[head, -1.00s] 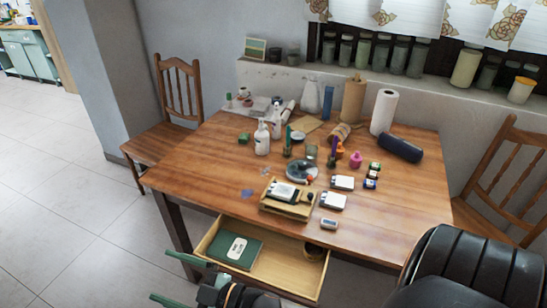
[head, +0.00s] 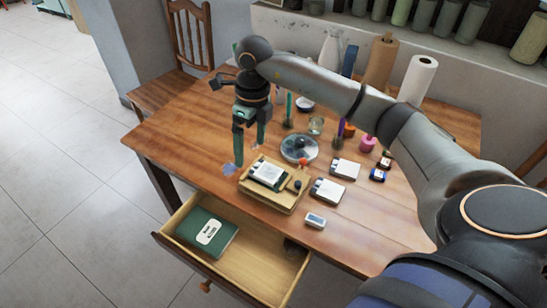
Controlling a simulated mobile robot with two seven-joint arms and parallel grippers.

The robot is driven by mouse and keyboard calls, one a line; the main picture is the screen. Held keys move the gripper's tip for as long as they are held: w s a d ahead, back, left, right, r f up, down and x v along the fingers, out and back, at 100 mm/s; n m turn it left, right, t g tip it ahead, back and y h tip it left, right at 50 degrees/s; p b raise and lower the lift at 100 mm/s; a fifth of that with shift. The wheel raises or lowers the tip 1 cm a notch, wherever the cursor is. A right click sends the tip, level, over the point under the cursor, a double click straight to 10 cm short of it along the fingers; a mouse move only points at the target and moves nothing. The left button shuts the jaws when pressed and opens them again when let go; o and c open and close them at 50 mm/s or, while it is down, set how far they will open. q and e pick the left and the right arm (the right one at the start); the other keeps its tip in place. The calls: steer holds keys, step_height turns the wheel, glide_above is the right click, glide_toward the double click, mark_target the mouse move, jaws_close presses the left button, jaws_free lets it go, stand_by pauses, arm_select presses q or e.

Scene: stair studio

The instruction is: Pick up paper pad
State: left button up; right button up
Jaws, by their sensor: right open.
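My right gripper (head: 249,156) points down, open and empty, over the left part of the table, just behind and left of a wooden tray. A flat blue piece (head: 230,170) lies by its nearer fingertip; whether they touch is unclear. A small white-and-dark pad-like item (head: 268,175) lies in the wooden tray (head: 283,203). A dark green book or pad (head: 207,232) with a white label lies in the open drawer. I cannot tell for certain which of these is the paper pad. My left gripper is out of view.
The wooden table (head: 165,140) has bare room at its left. White boxes (head: 328,191), a round dish (head: 299,148), bottles and a paper roll (head: 417,80) crowd its middle and back. The drawer (head: 255,265) juts out in front. A chair (head: 188,45) stands behind left.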

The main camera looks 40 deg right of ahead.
steer(key=d+h, duration=0.1)
steer(key=d, duration=0.2)
glide_above(265, 170)
steer(key=shift+m, duration=0.3)
steer(key=f, duration=0.5)
steer(key=shift+a, duration=0.35)
steer(key=shift+d+f+p, duration=0.2)
steer(key=shift+f, duration=1.35)
steer(key=shift+d+f+p, duration=0.15)
steer(key=shift+f+p, duration=0.05)
steer(key=shift+f, duration=1.35)
steer(key=c, duration=1.3)
steer(key=shift+r, duration=0.1)
steer(key=shift+c, duration=0.2)
